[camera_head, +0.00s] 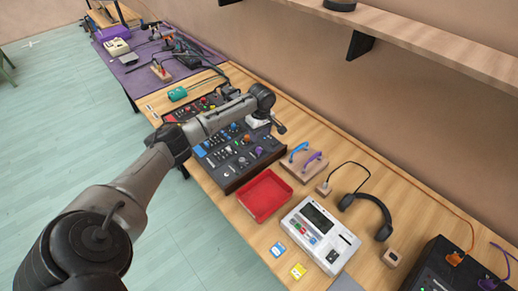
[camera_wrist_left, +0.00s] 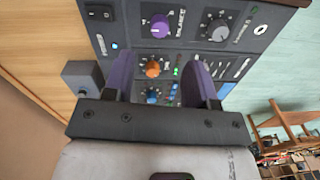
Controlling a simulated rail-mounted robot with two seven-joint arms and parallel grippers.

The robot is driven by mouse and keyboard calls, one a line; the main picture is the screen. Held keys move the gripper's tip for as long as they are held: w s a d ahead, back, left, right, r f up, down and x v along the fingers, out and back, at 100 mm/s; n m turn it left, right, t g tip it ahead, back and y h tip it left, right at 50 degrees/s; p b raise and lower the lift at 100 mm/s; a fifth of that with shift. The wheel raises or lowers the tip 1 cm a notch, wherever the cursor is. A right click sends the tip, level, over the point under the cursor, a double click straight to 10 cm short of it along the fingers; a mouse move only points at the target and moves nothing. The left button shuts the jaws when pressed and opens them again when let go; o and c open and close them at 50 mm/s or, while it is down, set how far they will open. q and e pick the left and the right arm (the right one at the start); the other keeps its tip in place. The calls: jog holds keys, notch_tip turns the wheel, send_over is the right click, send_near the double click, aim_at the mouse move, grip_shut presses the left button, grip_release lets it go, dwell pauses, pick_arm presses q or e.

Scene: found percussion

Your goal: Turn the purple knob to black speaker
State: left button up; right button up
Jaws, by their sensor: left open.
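The purple knob (camera_wrist_left: 160,27) sits on a dark mixer panel, beside the word BALANCE, in the upper middle of the left wrist view. It also shows as a small purple spot on the mixer (camera_head: 237,170) in the head view (camera_head: 259,150). My left gripper (camera_wrist_left: 160,64) is open above the panel. Its two purple fingers are either side of an orange knob (camera_wrist_left: 152,69), and the purple knob lies beyond the fingertips, apart from them. A blue knob (camera_wrist_left: 153,93) is partly hidden near the gripper body. I cannot identify a black speaker mark. My right gripper is not in view.
A grey knob (camera_wrist_left: 218,30) is beside the purple one. A shelf (camera_head: 430,45) overhangs the wall side.

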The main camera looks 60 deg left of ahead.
aim_at(259, 149)
pick_arm(q)
jog(key=f+b, duration=0.1)
jog(key=f, duration=0.7)
jog(key=shift+s, duration=0.2)
jog(key=shift+c, duration=0.2)
